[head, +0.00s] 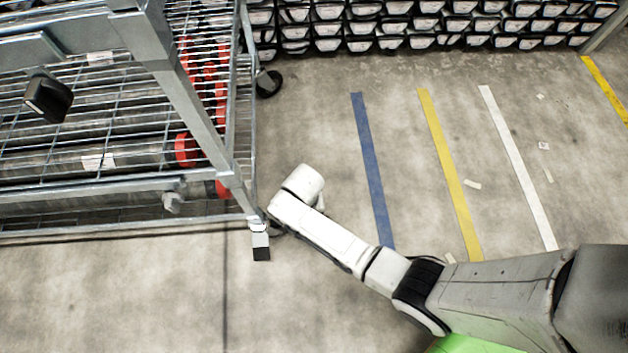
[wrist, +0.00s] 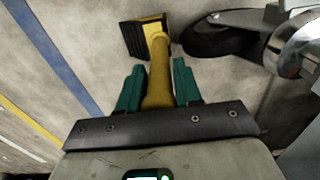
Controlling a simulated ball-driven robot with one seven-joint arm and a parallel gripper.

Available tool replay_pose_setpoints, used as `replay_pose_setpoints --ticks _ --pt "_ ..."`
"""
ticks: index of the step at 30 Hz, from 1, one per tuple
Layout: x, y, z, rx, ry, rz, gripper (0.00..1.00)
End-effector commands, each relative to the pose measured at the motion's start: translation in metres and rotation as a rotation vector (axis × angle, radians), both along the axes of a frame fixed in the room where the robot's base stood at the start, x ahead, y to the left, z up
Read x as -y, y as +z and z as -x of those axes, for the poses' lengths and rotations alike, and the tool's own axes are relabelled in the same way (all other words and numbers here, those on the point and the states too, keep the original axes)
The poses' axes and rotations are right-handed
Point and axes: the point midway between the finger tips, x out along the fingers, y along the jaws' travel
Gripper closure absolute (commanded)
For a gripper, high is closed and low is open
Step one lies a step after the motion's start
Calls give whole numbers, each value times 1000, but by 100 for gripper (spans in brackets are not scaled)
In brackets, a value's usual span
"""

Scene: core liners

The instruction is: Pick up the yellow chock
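The yellow chock (wrist: 155,40) shows in the wrist view, with a black ribbed face on its left side and a yellow handle (wrist: 160,75) that reaches toward my gripper. My gripper (wrist: 158,80) has two green fingers, one on each side of the handle. The handle nearly fills the space between them; I cannot tell whether they press on it. The chock appears to be on the floor, beside a black caster wheel (wrist: 215,38). In the head view my arm reaches to the cart's near right corner, and the chock and the fingers are hidden there.
A metal wire cart (head: 195,125) with tubes and red end caps stands at left, its post close to my wrist. Blue (head: 370,170), yellow (head: 448,170) and white (head: 515,165) floor stripes lie to the right. Stacked trays (head: 430,25) line the back.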

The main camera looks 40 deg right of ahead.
Motion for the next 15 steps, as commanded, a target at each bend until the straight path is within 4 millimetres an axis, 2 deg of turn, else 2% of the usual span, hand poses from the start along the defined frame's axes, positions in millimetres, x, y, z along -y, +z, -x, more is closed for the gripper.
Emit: replay_pose_setpoints --ticks 2,10,15 --pt "0 0 0 0 0 0 74" --pt "0 0 0 0 0 0 100" --pt "0 0 0 0 0 0 100"
